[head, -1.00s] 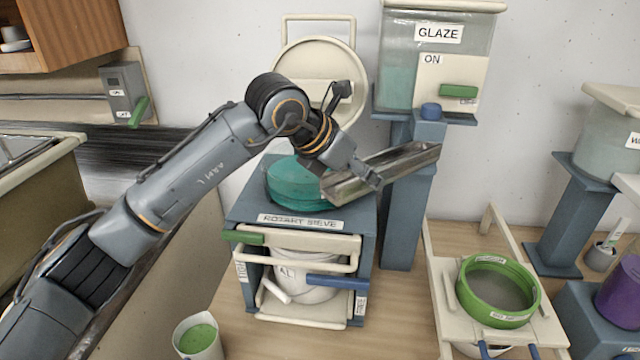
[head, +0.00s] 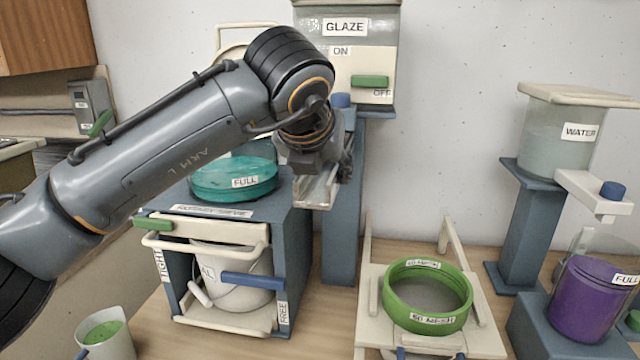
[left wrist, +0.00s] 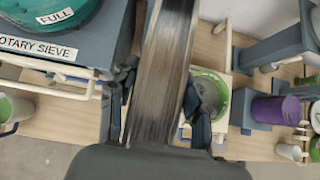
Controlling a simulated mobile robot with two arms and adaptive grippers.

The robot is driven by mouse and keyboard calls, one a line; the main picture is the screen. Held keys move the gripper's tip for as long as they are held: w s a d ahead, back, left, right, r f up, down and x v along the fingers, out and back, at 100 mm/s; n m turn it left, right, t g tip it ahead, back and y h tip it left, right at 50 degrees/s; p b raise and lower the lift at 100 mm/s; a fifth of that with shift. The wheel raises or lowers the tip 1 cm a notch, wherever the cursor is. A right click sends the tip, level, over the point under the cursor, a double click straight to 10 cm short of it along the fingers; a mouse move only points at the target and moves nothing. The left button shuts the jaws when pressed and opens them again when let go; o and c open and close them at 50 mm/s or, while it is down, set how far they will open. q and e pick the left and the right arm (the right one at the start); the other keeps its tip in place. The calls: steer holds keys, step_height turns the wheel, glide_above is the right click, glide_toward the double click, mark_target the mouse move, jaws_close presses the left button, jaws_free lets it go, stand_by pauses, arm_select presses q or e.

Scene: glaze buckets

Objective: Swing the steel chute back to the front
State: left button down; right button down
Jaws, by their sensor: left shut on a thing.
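The steel chute (head: 312,192) sits at the right side of the rotary sieve (head: 255,235), below the glaze tank. It looks short in the head view, and my arm hides part of it. In the left wrist view the chute (left wrist: 160,85) runs lengthwise between the two dark fingers of my left gripper (left wrist: 158,112). My left gripper (head: 322,168) is shut on the chute. The teal sieve drum (head: 235,180), labelled FULL, is on top of the sieve housing. My right gripper is in neither view.
A green mesh ring (head: 428,320) rests on a cream stand to the right of the sieve. A white bucket (head: 232,275) is inside the sieve housing. The glaze tank (head: 370,25) and its blue post rise behind. A purple bucket (head: 590,300) stands far right.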

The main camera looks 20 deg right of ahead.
arm_select(q)
steer(key=shift+s+d+n, duration=0.25)
steer(key=shift+d+n, duration=0.05)
steer(key=shift+d, duration=0.1)
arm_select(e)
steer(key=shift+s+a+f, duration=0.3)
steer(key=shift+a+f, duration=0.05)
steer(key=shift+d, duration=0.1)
arm_select(q)
steer(key=c, duration=0.6)
jaws_free()
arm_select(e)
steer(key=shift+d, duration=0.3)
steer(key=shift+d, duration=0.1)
arm_select(q)
steer(key=v, duration=1.2)
steer(key=shift+d, duration=0.15)
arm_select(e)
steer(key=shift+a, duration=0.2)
